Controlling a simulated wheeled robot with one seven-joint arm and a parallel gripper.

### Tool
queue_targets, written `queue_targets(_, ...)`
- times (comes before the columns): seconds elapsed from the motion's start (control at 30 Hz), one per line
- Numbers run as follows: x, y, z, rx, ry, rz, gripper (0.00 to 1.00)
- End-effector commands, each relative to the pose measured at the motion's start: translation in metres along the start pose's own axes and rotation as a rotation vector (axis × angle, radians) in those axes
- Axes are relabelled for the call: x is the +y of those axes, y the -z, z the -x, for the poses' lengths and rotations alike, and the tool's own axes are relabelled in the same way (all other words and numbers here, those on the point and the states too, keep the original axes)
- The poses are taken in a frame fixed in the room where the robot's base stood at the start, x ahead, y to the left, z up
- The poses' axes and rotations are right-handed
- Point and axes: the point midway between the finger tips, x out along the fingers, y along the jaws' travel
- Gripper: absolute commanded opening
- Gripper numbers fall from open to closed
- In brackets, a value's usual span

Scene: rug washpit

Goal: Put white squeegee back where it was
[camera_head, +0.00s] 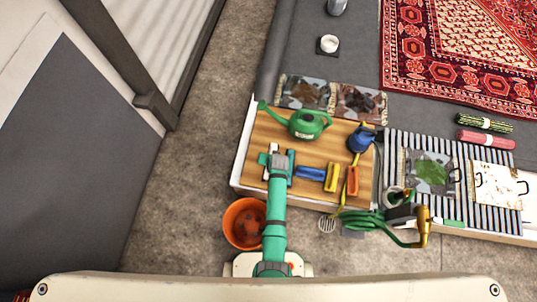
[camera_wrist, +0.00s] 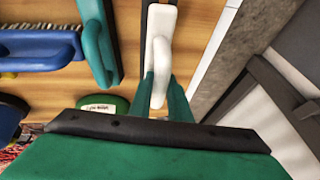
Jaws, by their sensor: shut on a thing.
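The white squeegee (camera_wrist: 160,55) is between the green fingers of my gripper (camera_wrist: 163,88) in the wrist view. The fingers are shut on its pale handle, and a dark strip shows along its left side. In the head view my gripper (camera_head: 276,160) is over the left part of the wooden tabletop (camera_head: 268,125) and hides most of the squeegee. Whether the squeegee touches the wood or is just above it, I cannot tell. A teal squeegee (camera_wrist: 97,40) lies beside it, a small gap apart.
A blue brush (camera_head: 311,173), a yellow-handled tool (camera_head: 332,178) and an orange one (camera_head: 352,181) lie to the right. A green watering can (camera_head: 306,123) and a blue can (camera_head: 361,139) stand behind. An orange bucket (camera_head: 244,223) is on the floor in front.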

Motion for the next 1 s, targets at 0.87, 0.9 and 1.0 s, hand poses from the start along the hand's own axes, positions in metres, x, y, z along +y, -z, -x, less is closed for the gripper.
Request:
queue_targets(0.87,-0.002,-0.014,-0.047,-0.001,0.000,0.000,0.00)
queue_targets(0.9,-0.002,-0.015,-0.048,-0.001,0.000,0.000,0.19)
queue_targets(1.0,-0.002,-0.015,-0.047,-0.001,0.000,0.001,0.35)
